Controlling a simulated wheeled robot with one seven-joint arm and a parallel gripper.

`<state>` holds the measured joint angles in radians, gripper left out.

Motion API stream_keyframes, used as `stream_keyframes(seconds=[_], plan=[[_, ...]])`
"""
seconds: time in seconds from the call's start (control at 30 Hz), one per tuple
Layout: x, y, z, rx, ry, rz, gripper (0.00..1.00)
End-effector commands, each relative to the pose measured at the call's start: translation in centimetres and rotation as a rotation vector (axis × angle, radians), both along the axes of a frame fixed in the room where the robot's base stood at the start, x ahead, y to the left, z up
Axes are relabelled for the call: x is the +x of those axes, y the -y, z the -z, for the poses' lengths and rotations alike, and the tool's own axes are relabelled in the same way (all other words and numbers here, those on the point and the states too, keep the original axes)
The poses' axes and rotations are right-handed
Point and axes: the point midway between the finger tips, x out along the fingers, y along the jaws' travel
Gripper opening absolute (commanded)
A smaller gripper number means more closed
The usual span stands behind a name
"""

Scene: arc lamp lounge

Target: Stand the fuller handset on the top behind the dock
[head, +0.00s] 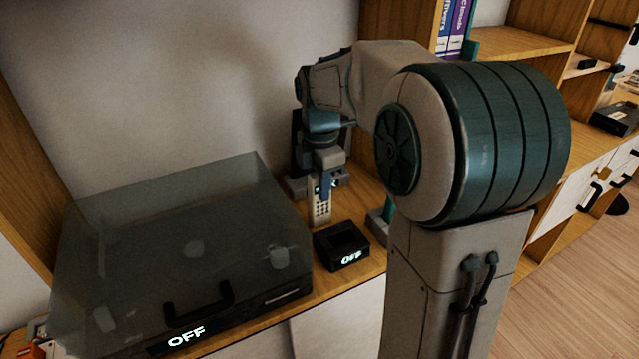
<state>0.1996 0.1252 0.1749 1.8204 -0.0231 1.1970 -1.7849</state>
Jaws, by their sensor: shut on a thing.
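My gripper (327,184) is shut on a pale handset (320,212) with a dark keypad. The handset is upright, its keypad facing the camera, and the fingers cover its upper part. Its lower end is just behind and left of the dock (342,246), a small black box near the front edge of the wooden top (372,190). I cannot tell whether the handset touches the top. The dock shows a lit "OFF" on its front, and no handset shows in it. No other handset is in clear view.
A large turntable-like box with a smoky clear lid (180,240) and lit "OFF" fills the left of the top. Books (455,25) stand on the shelf above. The wall is close behind.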

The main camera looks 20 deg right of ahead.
Motion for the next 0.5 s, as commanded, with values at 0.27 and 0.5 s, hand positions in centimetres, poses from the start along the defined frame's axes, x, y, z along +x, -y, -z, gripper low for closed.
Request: stream_keyframes(seconds=[0.27, 0.5], plan=[[-0.01, 0.01, 0.24, 0.0, 0.0, 0.0, 0.45], [-0.01, 0.01, -0.42, 0.0, 0.0, 0.0, 0.45]])
